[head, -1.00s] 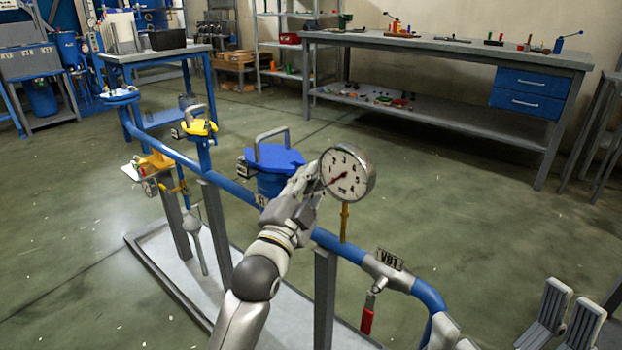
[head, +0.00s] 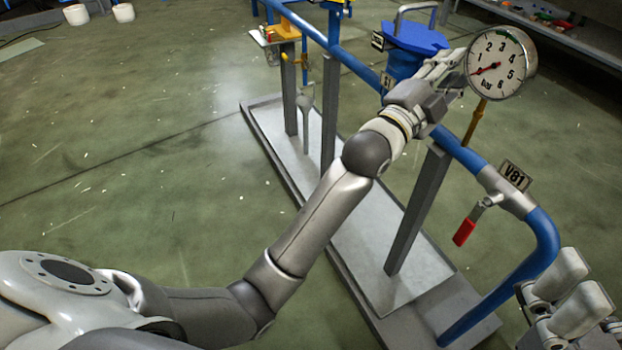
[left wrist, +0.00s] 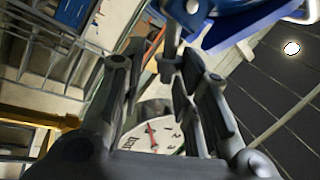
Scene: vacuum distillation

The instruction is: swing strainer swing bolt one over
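The strainer is a blue body (head: 403,66) with a flat blue lid (head: 420,38) and a grey bail handle (head: 402,12), on the blue pipe. My left gripper (head: 456,66) is at the lid's near right side, beside the pressure gauge (head: 500,64). In the left wrist view the two fingers (left wrist: 150,75) are apart, with the blue lid (left wrist: 245,25) above them. A grey rod-like part (left wrist: 171,35) hangs by the lid near the fingertips; I cannot tell if it is the swing bolt or if a finger touches it. My right gripper (head: 572,295) is at the lower right, fingers apart and empty.
The gauge stands on a brass stem (head: 473,122) close to my left gripper; its dial (left wrist: 150,138) shows behind the fingers. A valve with a V81 tag (head: 514,176) and red lever (head: 464,232) sits on the pipe. Posts stand on a grey skid (head: 375,330).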

